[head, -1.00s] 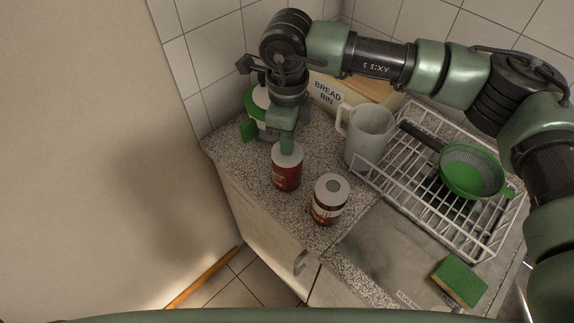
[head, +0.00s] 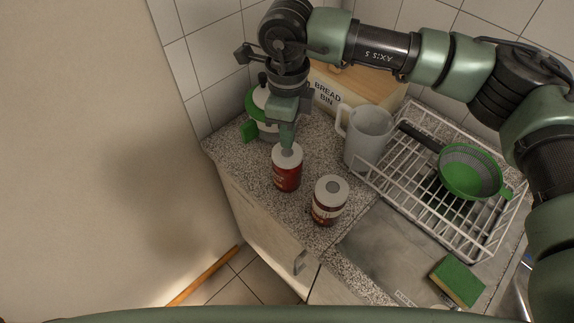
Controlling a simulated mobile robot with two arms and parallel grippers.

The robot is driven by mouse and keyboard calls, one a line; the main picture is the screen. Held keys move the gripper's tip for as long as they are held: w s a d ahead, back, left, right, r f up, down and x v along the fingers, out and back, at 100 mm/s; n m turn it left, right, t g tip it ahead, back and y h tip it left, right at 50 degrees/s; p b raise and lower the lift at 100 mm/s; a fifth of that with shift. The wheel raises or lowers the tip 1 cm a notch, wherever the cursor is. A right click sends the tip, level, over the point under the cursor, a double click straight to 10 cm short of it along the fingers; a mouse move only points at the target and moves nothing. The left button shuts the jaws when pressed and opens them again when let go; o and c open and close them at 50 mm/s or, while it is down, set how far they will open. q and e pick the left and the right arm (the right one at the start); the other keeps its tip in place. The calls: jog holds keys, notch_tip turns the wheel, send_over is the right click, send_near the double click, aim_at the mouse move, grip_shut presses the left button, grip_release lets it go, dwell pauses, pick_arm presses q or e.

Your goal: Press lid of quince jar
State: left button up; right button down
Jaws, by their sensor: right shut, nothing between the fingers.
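Two jars with white lids and dark red sides stand on the speckled counter; their labels are too small to read, so I cannot tell which is quince. My right gripper (head: 287,149) is shut and empty, pointing down over the white lid of the left jar (head: 287,178). Its fingertips are at or just above the back part of that lid; contact is unclear. The other jar (head: 329,204) stands upright, nearer and to the right, with a grey disc on its lid. My left gripper is out of view.
A green-and-white container (head: 263,110) stands behind the gripper, near a bread bin (head: 350,90). A grey-white jug (head: 367,140) stands right of the jars, beside a white dish rack (head: 440,222) holding a green strainer (head: 470,172). A green sponge (head: 459,281) lies front right.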

notch_tip(320, 180, up, 6)
jog(key=shift+f+p, duration=0.1)
jog(key=shift+p, duration=0.9)
notch_tip(320, 180, up, 8)
jog(key=b, duration=0.2)
jog(key=shift+b, duration=0.3)
jog(key=shift+f, duration=0.1)
